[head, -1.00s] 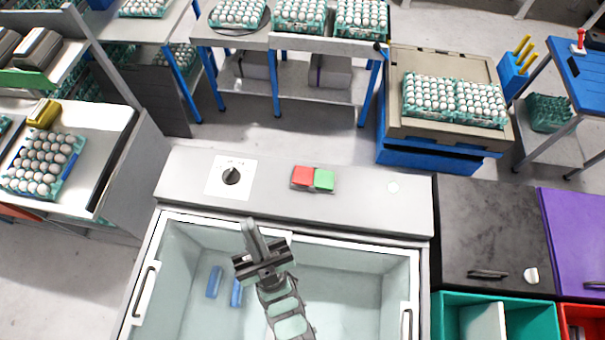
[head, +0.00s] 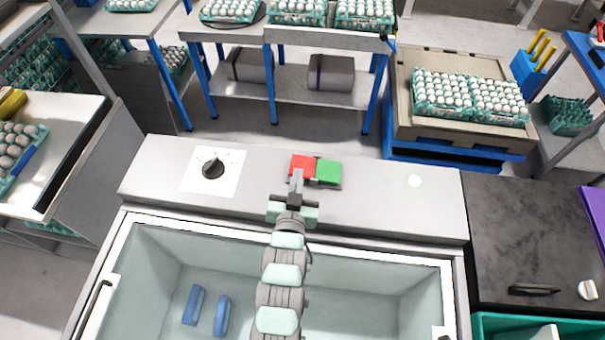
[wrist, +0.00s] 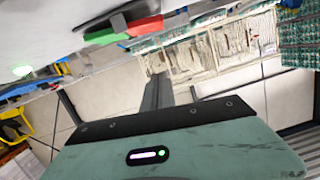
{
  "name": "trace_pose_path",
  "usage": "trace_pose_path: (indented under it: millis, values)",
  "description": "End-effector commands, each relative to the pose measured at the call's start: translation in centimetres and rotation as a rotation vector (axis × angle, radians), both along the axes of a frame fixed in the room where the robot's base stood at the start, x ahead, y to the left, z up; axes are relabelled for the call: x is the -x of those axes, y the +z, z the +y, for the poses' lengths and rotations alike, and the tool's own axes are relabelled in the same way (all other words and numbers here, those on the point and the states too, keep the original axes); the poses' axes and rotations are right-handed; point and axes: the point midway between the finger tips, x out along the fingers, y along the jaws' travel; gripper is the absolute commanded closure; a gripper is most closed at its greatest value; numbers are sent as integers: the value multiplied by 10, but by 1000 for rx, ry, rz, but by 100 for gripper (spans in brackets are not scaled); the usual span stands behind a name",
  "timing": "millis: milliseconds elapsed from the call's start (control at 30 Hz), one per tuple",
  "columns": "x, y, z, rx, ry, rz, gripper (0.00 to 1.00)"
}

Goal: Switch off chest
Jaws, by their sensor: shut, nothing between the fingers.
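The chest (head: 290,234) is an open, pale-lined box with a grey panel along its far side. On the panel are a red button (head: 302,165) and a green button (head: 328,171) side by side.
A black dial (head: 213,167) on a white plate sits at the panel's left. Two blue bars (head: 221,314) lie inside the chest. A dark-topped cabinet (head: 530,235) stands at the right. Tables with egg trays (head: 470,97) stand beyond a strip of open floor.

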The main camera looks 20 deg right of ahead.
Motion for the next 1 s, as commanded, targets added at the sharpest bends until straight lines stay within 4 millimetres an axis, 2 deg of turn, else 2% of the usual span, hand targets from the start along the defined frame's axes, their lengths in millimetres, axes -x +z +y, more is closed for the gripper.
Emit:
trace_pose_path:
  millis: [100,533,667,1000]
  values:
    - [5,-12,-6,-24,-19,28,100]
    - [0,-12,-8,-25,-18,29,100]
    - [-14,-14,-17,-21,-21,28,100]
    - [-70,-30,-48,-23,-20,29,100]
